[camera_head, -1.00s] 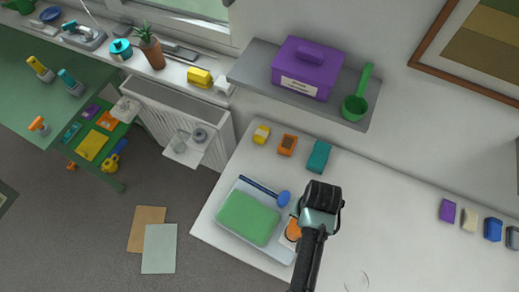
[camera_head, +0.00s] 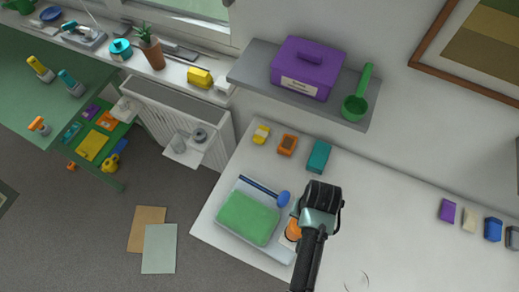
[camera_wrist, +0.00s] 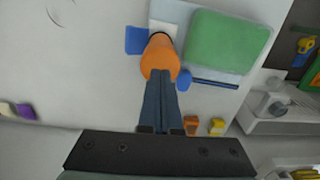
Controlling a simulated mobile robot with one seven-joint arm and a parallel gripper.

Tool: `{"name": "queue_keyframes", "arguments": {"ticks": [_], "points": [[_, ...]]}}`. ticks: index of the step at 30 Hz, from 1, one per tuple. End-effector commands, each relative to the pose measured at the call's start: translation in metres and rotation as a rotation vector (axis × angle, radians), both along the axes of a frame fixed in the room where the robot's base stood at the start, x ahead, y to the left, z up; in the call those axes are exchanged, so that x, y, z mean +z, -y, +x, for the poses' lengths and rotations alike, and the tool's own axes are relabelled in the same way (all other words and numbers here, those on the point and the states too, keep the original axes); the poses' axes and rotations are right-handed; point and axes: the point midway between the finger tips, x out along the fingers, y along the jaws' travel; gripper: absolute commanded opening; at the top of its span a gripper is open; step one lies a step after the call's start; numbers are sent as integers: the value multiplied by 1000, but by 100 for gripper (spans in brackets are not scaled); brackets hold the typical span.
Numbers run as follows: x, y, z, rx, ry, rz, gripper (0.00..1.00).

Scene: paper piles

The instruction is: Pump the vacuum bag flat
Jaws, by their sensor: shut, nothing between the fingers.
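The vacuum bag, a pale sheet (camera_head: 222,235) around a raised green filling (camera_head: 246,218), lies flat on the white table. It also shows in the wrist view (camera_wrist: 228,40). An orange, rounded cylinder (camera_wrist: 160,58), perhaps the pump, stands at the bag's edge; it is partly hidden by my arm in the head view (camera_head: 293,230). My gripper (camera_wrist: 162,86) is shut and empty, its fingertips right at or over the orange piece; whether they touch it I cannot tell. In the head view my wrist hides the fingers.
A blue rod (camera_head: 258,187) and blue knob (camera_head: 284,198) lie beside the bag. Yellow (camera_head: 261,134), orange (camera_head: 287,145) and teal (camera_head: 319,156) blocks stand behind. A grey shelf (camera_head: 250,78) with a purple box (camera_head: 307,70) overhangs the back.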

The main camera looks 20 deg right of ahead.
Motion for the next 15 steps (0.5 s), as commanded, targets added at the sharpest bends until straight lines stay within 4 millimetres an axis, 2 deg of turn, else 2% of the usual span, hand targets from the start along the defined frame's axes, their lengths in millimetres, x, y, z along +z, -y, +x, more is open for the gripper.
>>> {"name": "queue_keyframes", "arguments": {"ticks": [15], "points": [[-14,0,0,1,-1,1,0]]}}
